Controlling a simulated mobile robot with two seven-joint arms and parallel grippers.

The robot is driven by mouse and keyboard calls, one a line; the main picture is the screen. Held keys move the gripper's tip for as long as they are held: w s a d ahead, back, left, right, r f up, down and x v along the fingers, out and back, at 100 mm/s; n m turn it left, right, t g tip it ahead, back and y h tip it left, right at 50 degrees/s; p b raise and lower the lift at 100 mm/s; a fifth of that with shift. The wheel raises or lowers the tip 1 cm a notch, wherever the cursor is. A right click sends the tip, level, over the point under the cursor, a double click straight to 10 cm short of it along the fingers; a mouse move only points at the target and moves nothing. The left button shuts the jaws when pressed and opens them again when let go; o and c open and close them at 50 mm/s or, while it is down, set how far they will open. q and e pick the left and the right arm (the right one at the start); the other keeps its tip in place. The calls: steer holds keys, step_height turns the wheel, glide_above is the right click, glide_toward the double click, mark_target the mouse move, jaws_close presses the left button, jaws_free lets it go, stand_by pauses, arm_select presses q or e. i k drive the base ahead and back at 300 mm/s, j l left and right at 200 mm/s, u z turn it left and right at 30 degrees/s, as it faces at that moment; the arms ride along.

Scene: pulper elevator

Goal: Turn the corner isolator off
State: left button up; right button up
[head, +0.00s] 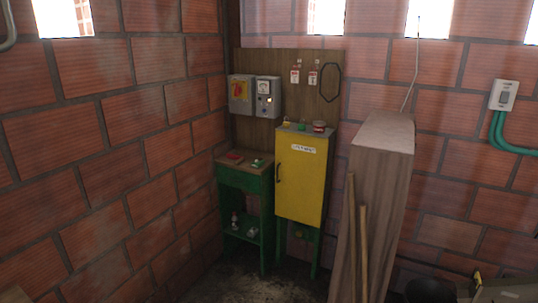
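In the head view, a grey box with a yellow plate and a red switch (240,90) is mounted on a wooden board in the corner; it looks like the isolator. The angle of its red handle is too small to tell. Just right of it is a second grey box (267,97) with a dial and a small lit yellowish spot. Neither of my grippers is in view, and nothing touches the boxes.
Below the boxes stand a green table (243,178) with small items and a yellow cabinet (300,178). A tall wooden box (386,135) with leaning planks (362,240) stands to the right. Tags (313,76) hang on the board (290,58). The floor before the table is clear.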

mark_target(238, 90)
steer(key=i+u, duration=0.15)
steer(key=i, duration=0.6)
steer(key=i+l+u, duration=0.15)
steer(key=i, duration=0.65)
steer(key=i+j, duration=0.4)
steer(key=i, duration=0.15)
steer(key=i+j, duration=0.4)
steer(key=i, duration=0.15)
